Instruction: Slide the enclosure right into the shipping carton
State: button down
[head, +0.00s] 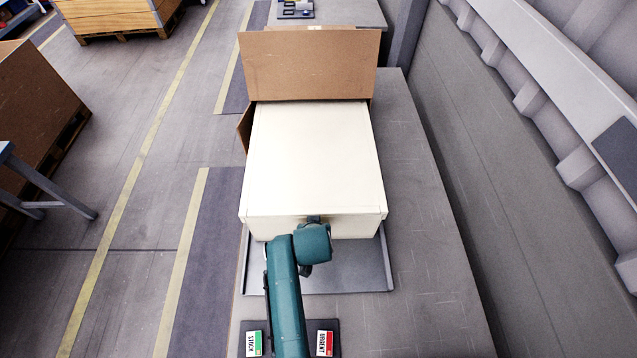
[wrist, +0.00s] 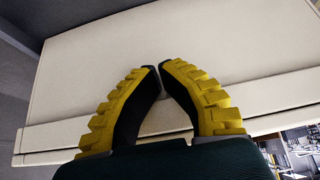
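The enclosure (head: 312,165) is a large cream-white box on the bench, its far end up against or inside the mouth of the brown shipping carton (head: 308,68). How deep it reaches inside is hidden by the carton's raised flap. In the wrist view the enclosure (wrist: 200,50) fills most of the picture. My gripper (wrist: 160,66) has its yellow-and-black fingers angled together, tips meeting or nearly so, with nothing seen between them. The tips are at the enclosure's near face; whether they touch it I cannot tell. In the head view my wrist hides the fingers.
A grey tray (head: 342,278) lies under the enclosure's near end. Cards marked STOCK (head: 254,342) and URGENT (head: 325,342) lie at the bench's near end. The bench (head: 425,190) is clear on the right, with a wall beyond it. A side flap (head: 244,128) sticks out left of the carton.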

aim_at(313, 200)
jog(key=w+b, duration=0.1)
jog(key=w, duration=0.1)
jog(key=w+b, duration=0.4)
jog(key=shift+w+r, duration=0.2)
jog(key=shift+r, duration=0.1)
jog(key=shift+s+r, duration=0.1)
jog(key=shift+s+p, duration=0.2)
jog(key=shift+p, duration=0.45)
jog(key=shift+s+p, duration=0.35)
jog(key=shift+s, duration=0.05)
notch_tip(313, 200, up, 7)
jog(key=p, duration=0.6)
jog(key=shift+p, duration=0.3)
jog(key=shift+f, duration=0.2)
